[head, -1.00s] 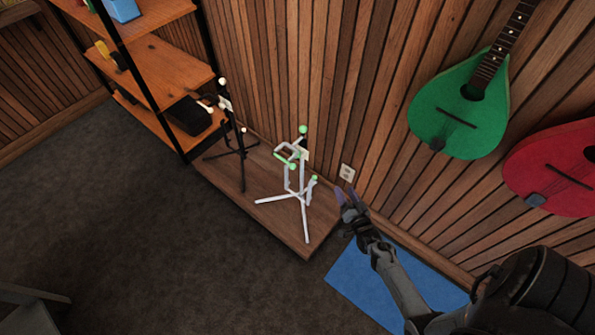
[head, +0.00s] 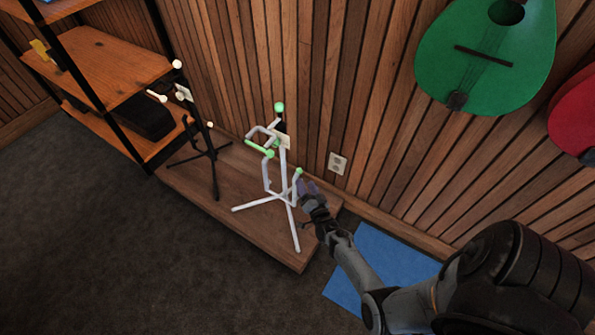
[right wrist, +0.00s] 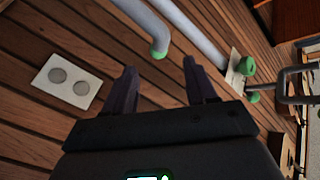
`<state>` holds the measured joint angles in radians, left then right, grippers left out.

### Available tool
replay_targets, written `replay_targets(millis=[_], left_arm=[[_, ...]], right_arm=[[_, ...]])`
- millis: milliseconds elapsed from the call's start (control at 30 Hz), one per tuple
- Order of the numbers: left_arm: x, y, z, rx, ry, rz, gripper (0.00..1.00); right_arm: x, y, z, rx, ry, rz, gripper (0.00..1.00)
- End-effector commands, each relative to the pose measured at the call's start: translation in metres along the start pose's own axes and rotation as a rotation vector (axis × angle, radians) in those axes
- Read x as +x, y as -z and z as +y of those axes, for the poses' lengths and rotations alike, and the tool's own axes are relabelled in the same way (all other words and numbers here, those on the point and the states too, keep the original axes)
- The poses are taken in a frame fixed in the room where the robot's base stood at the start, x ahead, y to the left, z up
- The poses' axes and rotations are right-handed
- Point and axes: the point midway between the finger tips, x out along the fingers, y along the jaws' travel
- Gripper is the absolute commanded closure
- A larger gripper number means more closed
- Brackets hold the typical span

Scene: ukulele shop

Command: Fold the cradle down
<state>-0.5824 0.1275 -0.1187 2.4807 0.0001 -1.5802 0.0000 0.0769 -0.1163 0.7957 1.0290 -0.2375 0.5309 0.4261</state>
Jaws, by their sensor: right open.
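A white stand with green tips (head: 283,190) stands upright on a low wooden platform (head: 257,240). Bent arms with green ends (head: 262,148) stick out from its upper part. A lower bent arm ends in a green tip (head: 298,171). I cannot tell for sure which of these is the cradle. My right gripper (head: 309,189) is just right of the lower arm. In the right wrist view, my right gripper (right wrist: 160,78) is open and empty. A pale tube's green tip (right wrist: 158,51) lies beyond and between its fingers, apparently apart from them. My left gripper is out of view.
A black stand with white tips (head: 212,160) is left of the white one. Wooden shelves (head: 110,72) stand further left. The slatted wall behind has a socket (head: 337,163) and a green instrument (head: 485,60). A blue mat (head: 380,262) lies right of the platform.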

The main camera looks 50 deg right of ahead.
Motion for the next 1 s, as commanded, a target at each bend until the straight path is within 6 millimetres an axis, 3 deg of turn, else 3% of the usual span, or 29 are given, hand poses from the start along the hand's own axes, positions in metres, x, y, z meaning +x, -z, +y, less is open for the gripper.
replay_targets(millis=[533, 733, 1000], left_arm=[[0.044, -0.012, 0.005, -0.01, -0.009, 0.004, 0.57], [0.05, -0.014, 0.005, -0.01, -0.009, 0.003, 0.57], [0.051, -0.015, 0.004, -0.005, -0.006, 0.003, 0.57]], right_arm=[[0.081, -0.002, 0.002, 0.0, 0.001, 0.002, 0.44], [0.095, -0.001, 0.001, 0.0, -0.001, -0.001, 0.44], [0.097, 0.0, 0.001, -0.001, -0.001, -0.001, 0.44]])
